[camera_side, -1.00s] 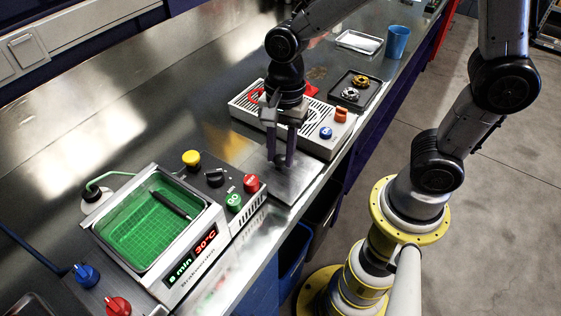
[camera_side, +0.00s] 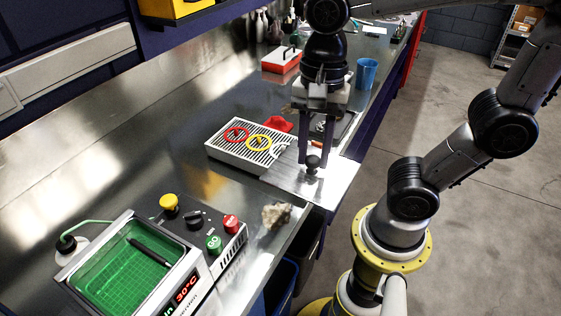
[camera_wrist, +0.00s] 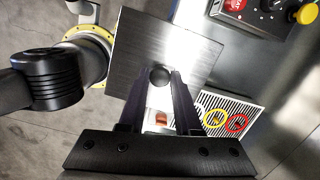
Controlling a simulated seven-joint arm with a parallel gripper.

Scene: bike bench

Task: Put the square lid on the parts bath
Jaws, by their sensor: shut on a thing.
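The square lid (camera_side: 330,185) is a flat brushed-metal plate with a round dark knob (camera_side: 313,163). My gripper (camera_side: 314,158) is shut on the knob and holds the lid roughly level above the bench; the lid also fills the upper middle of the wrist view (camera_wrist: 160,40), with a finger on each side of the knob. The parts bath (camera_side: 205,283) stands at the lower left of the side view, apart from the lid.
A slatted tray (camera_side: 222,146) with a red and a yellow ring lies behind the lid. A crumpled tan rag (camera_side: 277,214) is on the bench between lid and bath. Yellow (camera_side: 169,203), black, green and red controls stand beside the bath. A blue cup (camera_side: 367,72) stands farther back.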

